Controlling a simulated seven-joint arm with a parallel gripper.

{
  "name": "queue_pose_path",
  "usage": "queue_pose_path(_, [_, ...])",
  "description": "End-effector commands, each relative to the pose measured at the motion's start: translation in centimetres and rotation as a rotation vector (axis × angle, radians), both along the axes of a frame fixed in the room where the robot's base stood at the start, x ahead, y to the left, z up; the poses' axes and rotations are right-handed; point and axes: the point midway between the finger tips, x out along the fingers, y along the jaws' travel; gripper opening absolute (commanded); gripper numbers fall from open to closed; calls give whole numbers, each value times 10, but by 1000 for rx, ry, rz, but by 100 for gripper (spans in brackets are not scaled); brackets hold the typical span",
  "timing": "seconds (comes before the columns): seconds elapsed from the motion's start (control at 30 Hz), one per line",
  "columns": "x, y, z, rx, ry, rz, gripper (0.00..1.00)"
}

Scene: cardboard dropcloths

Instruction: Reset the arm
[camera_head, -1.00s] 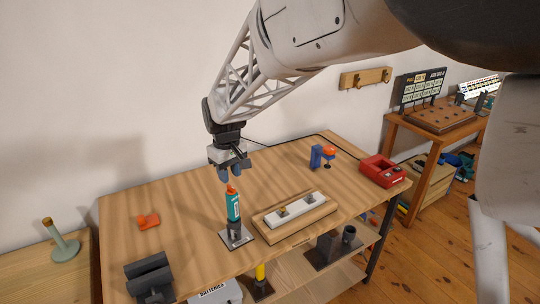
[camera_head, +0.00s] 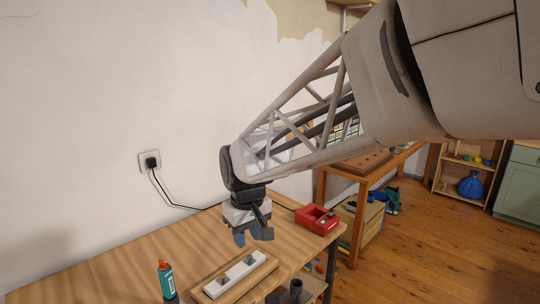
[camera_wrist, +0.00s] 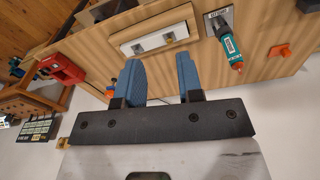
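My gripper (camera_head: 252,236) hangs above the workbench (camera_head: 130,262), raised over its back part in the head view. In the wrist view its two blue fingers (camera_wrist: 160,82) stand apart with a gap between them. Nothing is held between them. My arm reaches in from the upper right of the head view.
On the bench are a teal bottle with an orange tip (camera_head: 166,279), a wooden tray with a white block (camera_head: 236,276) and a red box (camera_head: 316,218). A wall socket with a plugged cable (camera_head: 150,162) is behind. An orange piece (camera_wrist: 279,51) shows in the wrist view.

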Motion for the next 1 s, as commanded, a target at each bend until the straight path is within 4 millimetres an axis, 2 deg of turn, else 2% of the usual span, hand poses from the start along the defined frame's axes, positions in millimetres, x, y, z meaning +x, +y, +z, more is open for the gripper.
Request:
queue_pose_path(0.03, [-8,-18,5,5,-9,-33,34])
queue_pose_path(0.2, [-37,-69,13,14,-29,-138,34])
queue_pose_path(0.5, [-96,-145,17,32,-67,-322,34])
queue_pose_path(0.8, [-163,-204,8,48,-107,-504,34])
queue_pose_path(1.0, [-200,-227,-2,55,-129,-599,34])
